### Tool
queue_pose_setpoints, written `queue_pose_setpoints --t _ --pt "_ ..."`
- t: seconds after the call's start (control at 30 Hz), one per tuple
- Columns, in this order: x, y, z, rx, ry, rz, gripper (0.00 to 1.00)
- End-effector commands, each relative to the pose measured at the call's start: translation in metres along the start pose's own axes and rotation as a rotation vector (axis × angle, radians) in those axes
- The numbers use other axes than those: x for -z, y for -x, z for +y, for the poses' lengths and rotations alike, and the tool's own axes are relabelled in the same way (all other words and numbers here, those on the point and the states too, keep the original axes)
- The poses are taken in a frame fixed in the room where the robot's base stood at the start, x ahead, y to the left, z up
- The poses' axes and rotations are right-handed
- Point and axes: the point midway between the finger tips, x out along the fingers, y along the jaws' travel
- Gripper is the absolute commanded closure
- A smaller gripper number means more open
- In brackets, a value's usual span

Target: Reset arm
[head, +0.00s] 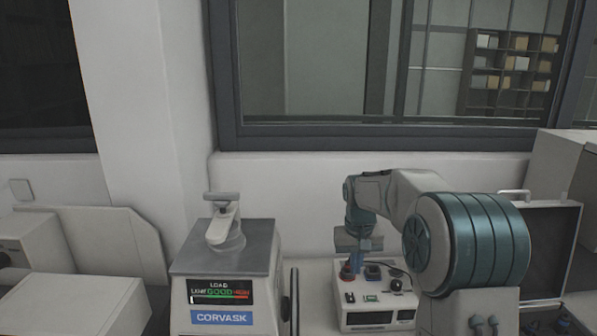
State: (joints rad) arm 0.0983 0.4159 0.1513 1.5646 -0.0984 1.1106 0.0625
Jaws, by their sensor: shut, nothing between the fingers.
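My arm reaches in from the right, and its end bends down over the bench. My gripper (354,266) points down, shut and empty, just above or in front of a white control box (375,318) with knobs and a display. The fingertips are small and partly lost against the box's red and dark knobs, so I cannot tell whether they touch it.
An open case (548,250) stands at the right behind my arm. Pale boxy equipment (75,304) fills the lower left. A dark upright bar (294,302) stands along the press's right side. A wall with windows closes the back. The space above the press is clear.

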Motion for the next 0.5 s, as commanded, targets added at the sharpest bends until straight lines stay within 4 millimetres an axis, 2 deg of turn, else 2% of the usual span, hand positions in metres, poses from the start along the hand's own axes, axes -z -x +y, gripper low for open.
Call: queue_pose_setpoints --t 0.03,0.2,0.5 --pt "-0.013 0.012 -0.001 -0.005 0.003 0.014 1.00" --pt "-0.054 0.038 -0.002 -0.015 0.007 0.052 1.00" --pt "-0.133 0.068 -0.002 -0.023 0.005 0.121 1.00"
